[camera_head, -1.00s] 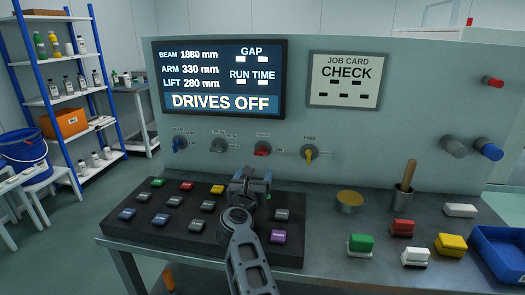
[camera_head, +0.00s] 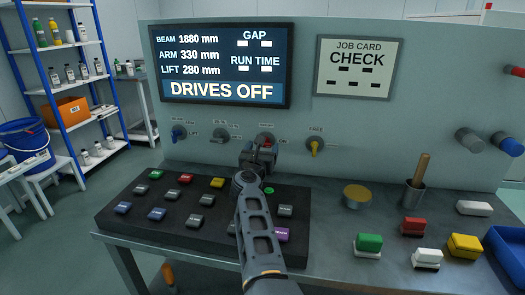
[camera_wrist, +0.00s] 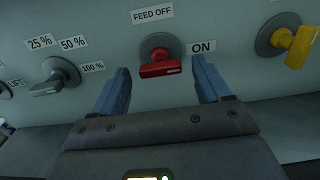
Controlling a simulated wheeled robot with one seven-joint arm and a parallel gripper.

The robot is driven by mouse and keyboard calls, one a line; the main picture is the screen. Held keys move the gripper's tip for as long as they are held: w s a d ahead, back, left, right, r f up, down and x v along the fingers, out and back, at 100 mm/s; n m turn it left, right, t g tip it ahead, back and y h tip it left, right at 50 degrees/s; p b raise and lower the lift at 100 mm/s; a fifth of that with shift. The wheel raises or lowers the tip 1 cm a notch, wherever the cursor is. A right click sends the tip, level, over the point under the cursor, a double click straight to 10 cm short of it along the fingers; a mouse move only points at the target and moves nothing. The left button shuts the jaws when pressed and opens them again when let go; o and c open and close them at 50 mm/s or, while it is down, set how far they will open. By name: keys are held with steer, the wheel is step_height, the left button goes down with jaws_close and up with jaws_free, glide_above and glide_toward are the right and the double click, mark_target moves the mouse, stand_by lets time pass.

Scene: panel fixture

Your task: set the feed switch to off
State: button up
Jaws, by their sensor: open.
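The feed switch is a red lever knob (camera_wrist: 160,67) on a grey round base, on the panel face. In the wrist view its label "FEED OFF" (camera_wrist: 153,15) is above it and "ON" (camera_wrist: 202,47) is to its right. The red lever lies nearly level, its marked end toward the right, on the ON side. My gripper (camera_wrist: 160,80) is open, with one blue finger at each side of the knob; I cannot tell whether either touches it. In the head view my gripper (camera_head: 260,152) hides most of the red switch (camera_head: 266,138).
A grey selector (camera_wrist: 54,76) marked in percents is left of the switch; a yellow knob (camera_wrist: 296,45) is to its right. A black button box (camera_head: 130,224) lies on the bench below my arm. A screen (camera_head: 222,63) reads "DRIVES OFF".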

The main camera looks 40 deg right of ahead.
steer(key=shift+d, duration=0.15)
steer(key=shift+c, duration=0.2)
steer(key=c, duration=1)
steer(key=shift+r+n+p, duration=0.1)
steer(key=shift+n+p, duration=4.5)
steer(key=shift+n, duration=4.3)
